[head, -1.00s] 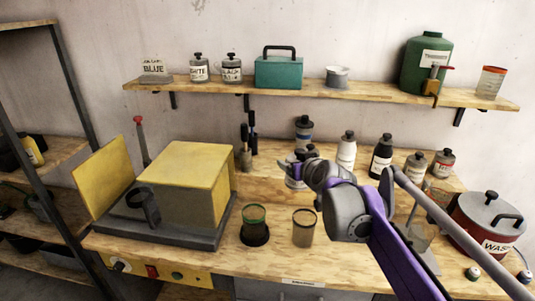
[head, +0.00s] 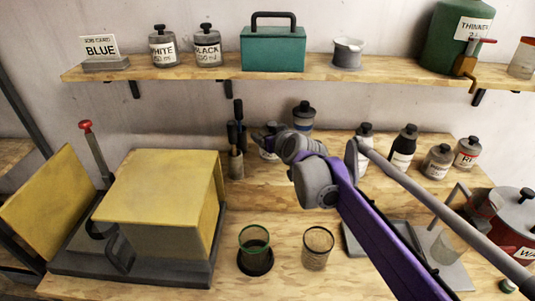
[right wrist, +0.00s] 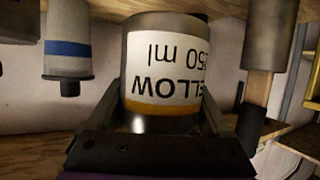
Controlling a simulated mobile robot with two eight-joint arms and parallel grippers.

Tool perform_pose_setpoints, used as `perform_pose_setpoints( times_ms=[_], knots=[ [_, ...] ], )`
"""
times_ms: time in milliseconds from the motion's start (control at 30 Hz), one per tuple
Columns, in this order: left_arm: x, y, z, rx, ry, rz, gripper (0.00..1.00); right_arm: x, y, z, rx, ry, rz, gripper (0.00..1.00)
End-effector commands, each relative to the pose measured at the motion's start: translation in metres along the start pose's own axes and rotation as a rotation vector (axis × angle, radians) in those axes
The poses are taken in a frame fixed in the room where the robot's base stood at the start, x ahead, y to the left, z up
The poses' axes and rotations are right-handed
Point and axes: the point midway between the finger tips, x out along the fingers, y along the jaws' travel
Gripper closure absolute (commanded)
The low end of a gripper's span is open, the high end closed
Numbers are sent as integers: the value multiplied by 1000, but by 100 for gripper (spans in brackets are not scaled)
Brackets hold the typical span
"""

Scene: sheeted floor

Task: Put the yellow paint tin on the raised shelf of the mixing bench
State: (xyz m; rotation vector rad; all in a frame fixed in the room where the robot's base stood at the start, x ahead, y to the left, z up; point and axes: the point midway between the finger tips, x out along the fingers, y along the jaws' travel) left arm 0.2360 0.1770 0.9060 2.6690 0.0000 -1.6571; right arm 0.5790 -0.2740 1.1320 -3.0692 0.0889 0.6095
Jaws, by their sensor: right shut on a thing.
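The yellow paint tin (right wrist: 165,65) has a white label reading "ELLOW" and a yellow-orange band; it appears upside down in the right wrist view. My right gripper (right wrist: 168,125) is shut on it. In the head view, my right gripper (head: 272,140) largely hides the tin (head: 266,156). It is over the raised shelf (head: 330,170) at the back of the bench, between the brush pot and a blue-banded tin. I cannot tell whether the tin touches the shelf. My left gripper is not in view.
The blue-banded tin (head: 303,115) stands close right of the held tin, and the brush pot (head: 236,160) close left. Several bottles and tins, including a black bottle (head: 403,148), stand farther right. A yellow box-like machine (head: 165,190) and two cups occupy the lower bench.

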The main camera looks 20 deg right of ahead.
Motion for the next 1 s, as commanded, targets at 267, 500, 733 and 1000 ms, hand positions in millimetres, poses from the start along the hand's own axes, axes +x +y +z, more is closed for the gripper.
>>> perform_pose_setpoints(
  times_ms=[267,500,733,1000],
  knots=[
    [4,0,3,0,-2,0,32,12,0,29,0,1,0,99],
    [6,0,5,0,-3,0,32,22,0,52,0,1,0,99],
    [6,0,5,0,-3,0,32,22,0,52,0,1,0,99],
    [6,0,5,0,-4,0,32,22,0,54,0,0,0,0]
  ],
)
